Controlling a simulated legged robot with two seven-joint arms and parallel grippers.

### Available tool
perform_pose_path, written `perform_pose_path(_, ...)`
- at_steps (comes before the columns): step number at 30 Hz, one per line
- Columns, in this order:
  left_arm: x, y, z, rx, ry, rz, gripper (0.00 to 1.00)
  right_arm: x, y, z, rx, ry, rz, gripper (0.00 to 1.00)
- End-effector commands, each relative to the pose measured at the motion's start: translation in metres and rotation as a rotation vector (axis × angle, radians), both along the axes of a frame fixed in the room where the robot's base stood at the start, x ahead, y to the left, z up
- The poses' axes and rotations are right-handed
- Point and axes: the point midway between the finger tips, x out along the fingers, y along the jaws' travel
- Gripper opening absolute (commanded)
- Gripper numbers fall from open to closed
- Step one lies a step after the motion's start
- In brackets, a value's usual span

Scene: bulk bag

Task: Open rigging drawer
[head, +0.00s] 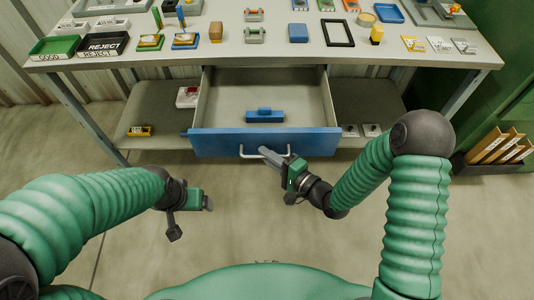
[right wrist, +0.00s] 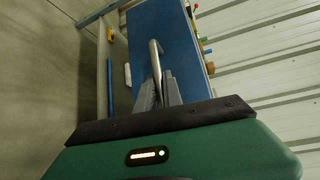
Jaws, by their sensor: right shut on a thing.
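The rigging drawer (head: 222,143) is under the workbench, pulled well out, with its blue front facing me and its grey inside showing. A blue object (head: 264,116) lies inside it. The drawer has a pale metal bar handle (head: 250,156). My right gripper (head: 272,156) is shut on this handle at its right part; the right wrist view shows the handle (right wrist: 155,60) between the two fingers (right wrist: 158,94). My left gripper (head: 208,203) is in front and to the left of the drawer, apart from it; its fingers are too small to judge.
The workbench top (head: 275,50) holds many small items, including a green tray (head: 55,45) and a black reject tray (head: 103,44). A lower shelf (head: 150,105) flanks the drawer. A dark bin with folders (head: 490,165) stands at right. Floor before the drawer is clear.

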Motion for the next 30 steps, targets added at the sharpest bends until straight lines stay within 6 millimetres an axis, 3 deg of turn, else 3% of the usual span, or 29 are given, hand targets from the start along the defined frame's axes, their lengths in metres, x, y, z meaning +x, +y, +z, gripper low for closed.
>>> perform_pose_path(5, 0.000, 0.000, -0.001, 0.000, 0.000, 0.000, 0.83, -0.001, -0.001, -0.003, -0.004, 0.008, -0.001, 0.00)
perform_pose_path(6, 0.000, 0.000, -0.001, 0.000, 0.000, 0.000, 0.83, -0.001, -0.001, -0.003, -0.004, 0.008, -0.001, 0.12)
perform_pose_path(11, 0.000, 0.000, -0.001, 0.000, 0.000, 0.000, 0.83, -0.001, -0.001, -0.002, -0.003, 0.006, -0.001, 0.32)
perform_pose_path(23, 0.000, 0.000, 0.000, 0.000, 0.000, 0.000, 0.83, -0.001, -0.001, 0.000, -0.002, 0.001, -0.001, 0.32)
perform_pose_path(30, 0.000, 0.000, 0.007, 0.000, 0.000, 0.000, 0.83, -0.026, -0.028, 0.006, -0.002, 0.006, -0.007, 0.32)
